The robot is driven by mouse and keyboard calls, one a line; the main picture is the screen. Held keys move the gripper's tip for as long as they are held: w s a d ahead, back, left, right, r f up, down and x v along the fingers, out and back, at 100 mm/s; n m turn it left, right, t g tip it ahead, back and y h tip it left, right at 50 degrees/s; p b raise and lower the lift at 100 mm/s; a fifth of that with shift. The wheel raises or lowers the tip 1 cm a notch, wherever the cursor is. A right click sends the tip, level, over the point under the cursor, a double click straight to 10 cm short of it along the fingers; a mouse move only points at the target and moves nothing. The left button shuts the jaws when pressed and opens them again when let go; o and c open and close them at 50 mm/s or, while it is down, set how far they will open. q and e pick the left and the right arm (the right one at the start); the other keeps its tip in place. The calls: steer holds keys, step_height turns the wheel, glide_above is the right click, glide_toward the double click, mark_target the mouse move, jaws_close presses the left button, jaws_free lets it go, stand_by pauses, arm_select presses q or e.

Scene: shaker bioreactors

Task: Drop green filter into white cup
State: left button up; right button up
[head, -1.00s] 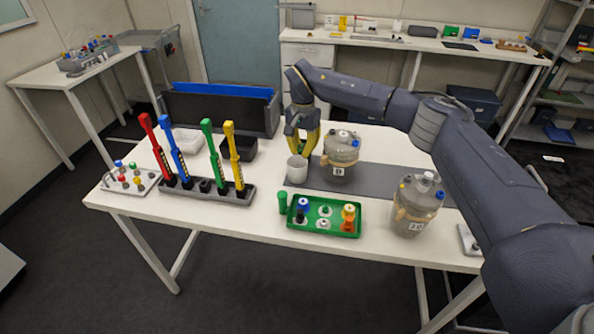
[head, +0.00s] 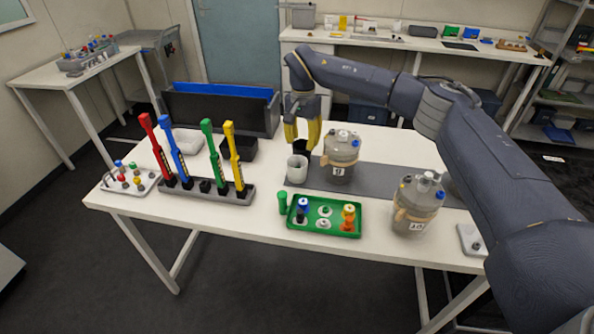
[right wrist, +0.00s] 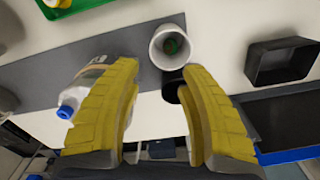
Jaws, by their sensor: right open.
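The white cup (head: 297,170) stands upright on the table at the left end of the grey mat. In the right wrist view I look into the cup (right wrist: 157,52), and a green piece (right wrist: 172,44), apparently the green filter, lies inside it. My right gripper (head: 302,143) is open and empty, just above and behind the cup in the head view. Its two yellow fingers stand wide apart in the right wrist view. The inside of the cup is too small to make out in the head view. My left gripper is not in view.
A bottle (head: 341,158) stands right of the cup. Another bottle (head: 416,205) stands farther right. A green tray (head: 335,230) with small parts lies in front, a green cylinder (head: 282,202) beside it. A rack (head: 215,192) with coloured tools is left. A black bin (head: 240,148) is behind.

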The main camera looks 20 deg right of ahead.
step_height(320, 180, up, 8)
steer(key=shift+r, duration=0.15)
stand_by(0.3)
stand_by(0.3)
